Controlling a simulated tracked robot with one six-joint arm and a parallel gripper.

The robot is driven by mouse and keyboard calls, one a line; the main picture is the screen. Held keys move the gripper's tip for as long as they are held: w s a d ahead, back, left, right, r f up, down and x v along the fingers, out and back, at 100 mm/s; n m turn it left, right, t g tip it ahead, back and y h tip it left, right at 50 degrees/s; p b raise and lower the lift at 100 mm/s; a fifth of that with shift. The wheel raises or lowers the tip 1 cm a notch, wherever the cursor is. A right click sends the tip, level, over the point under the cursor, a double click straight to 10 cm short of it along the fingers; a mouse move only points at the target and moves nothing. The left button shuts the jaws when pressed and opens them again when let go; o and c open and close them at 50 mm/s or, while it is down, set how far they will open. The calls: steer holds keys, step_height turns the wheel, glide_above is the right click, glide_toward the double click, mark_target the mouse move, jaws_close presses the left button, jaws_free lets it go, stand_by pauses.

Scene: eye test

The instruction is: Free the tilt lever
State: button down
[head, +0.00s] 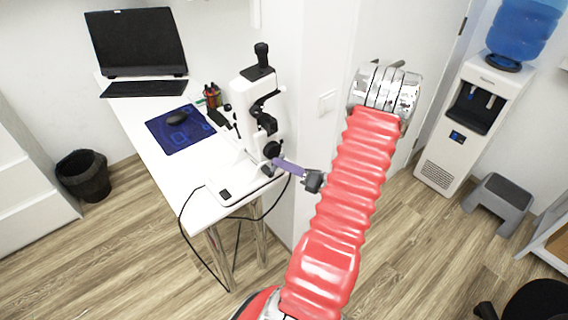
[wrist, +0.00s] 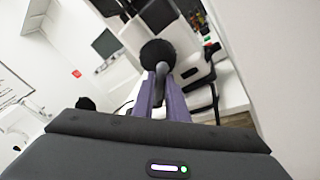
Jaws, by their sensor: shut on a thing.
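A white and black eye-test instrument (head: 243,98) stands on a white base at the near end of the white table. Low on its near side is a round black knob (head: 272,149), also large in the wrist view (wrist: 157,53). A short grey lever (wrist: 160,78) shows below that knob, between the two purple fingers. My gripper (head: 276,161) reaches the instrument from the right. In the wrist view my gripper (wrist: 162,80) is shut on this lever, which I take as the tilt lever. The fingers hide part of it.
The white table (head: 143,120) also bears a laptop (head: 137,42), a blue mat (head: 181,130) with a mouse, and small bottles (head: 212,95). Black cables (head: 183,222) hang at the table's near end. A water dispenser (head: 469,115) and grey stool (head: 498,203) stand right.

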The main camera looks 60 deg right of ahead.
steer(key=shift+s+f, duration=0.1)
steer(key=shift+f, duration=0.1)
steer(key=c, duration=1.8)
jaws_free()
steer(key=shift+r, duration=0.1)
steer(key=shift+o, duration=0.2)
steer(key=s, duration=1.3)
steer(key=shift+s+r, duration=0.25)
steer(key=shift+s, duration=0.15)
steer(key=shift+d, duration=0.1)
